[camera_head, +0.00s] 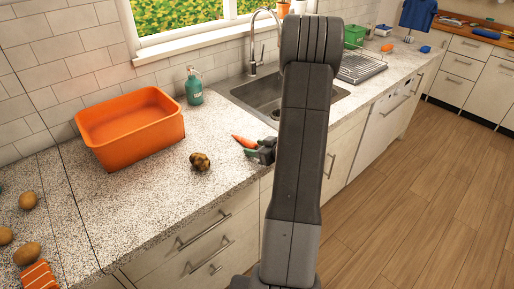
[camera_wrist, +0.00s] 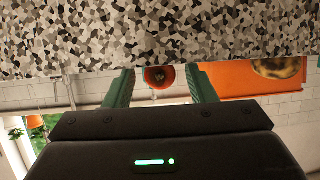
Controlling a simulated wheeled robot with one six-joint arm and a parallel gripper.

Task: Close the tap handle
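The metal tap (camera_head: 254,42) stands behind the sink (camera_head: 262,98) in the head view, with a tall curved spout. Its handle is too small to make out clearly, and I cannot tell its position. My gripper (camera_head: 263,150) is low over the counter's front edge, in front of the sink and well apart from the tap. In the wrist view, my gripper (camera_wrist: 160,82) has its two green fingers spread. The end of a carrot (camera_wrist: 158,76) shows between them, but I see no grip on it. The carrot (camera_head: 243,141) lies on the counter beside the gripper in the head view.
A dark potato (camera_head: 200,161) lies left of my gripper. An orange basin (camera_head: 128,131) and a green soap bottle (camera_head: 194,87) stand farther back. A dish rack (camera_head: 360,68) is right of the sink. My arm hides part of the sink. Floor (camera_head: 420,200) to the right is clear.

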